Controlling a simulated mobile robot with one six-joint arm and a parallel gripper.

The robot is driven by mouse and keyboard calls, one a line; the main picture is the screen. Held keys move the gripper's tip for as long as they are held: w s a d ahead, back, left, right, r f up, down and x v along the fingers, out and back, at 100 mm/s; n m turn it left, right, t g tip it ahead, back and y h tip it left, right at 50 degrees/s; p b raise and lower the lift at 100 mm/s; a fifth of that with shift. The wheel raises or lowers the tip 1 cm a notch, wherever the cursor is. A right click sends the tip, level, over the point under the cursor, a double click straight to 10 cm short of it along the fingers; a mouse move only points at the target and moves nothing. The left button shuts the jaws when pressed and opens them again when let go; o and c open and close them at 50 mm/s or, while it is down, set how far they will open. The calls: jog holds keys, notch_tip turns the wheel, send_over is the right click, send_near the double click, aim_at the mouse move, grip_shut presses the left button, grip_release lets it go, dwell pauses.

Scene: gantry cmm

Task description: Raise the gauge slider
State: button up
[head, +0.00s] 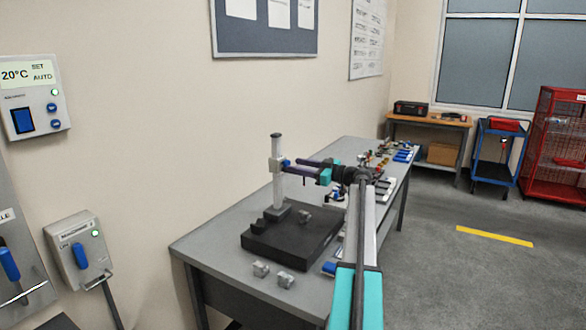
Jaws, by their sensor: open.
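The height gauge's pale column (277,183) stands upright on a dark base on the black surface plate (285,241). The gauge slider (274,164) is a light block high on the column, a little below its dark top cap. A small blue part (286,163) is on the slider's right side. My gripper (290,165) reaches in from the right with its two dark fingers apart. The fingertips are at the blue part, close to the slider. Whether they touch it, I cannot tell. The fingers hide part of the slider's right side.
The grey table (207,244) runs along the wall. Small grey metal blocks (261,268) lie on its front part, and several parts and tools crowd its far end. A blue trolley (494,150) and a red cage (560,145) stand at the back right. The floor at right is clear.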

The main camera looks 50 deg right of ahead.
jog(key=b+v, duration=0.2)
jog(key=v, duration=0.8)
jog(key=shift+s, duration=0.15)
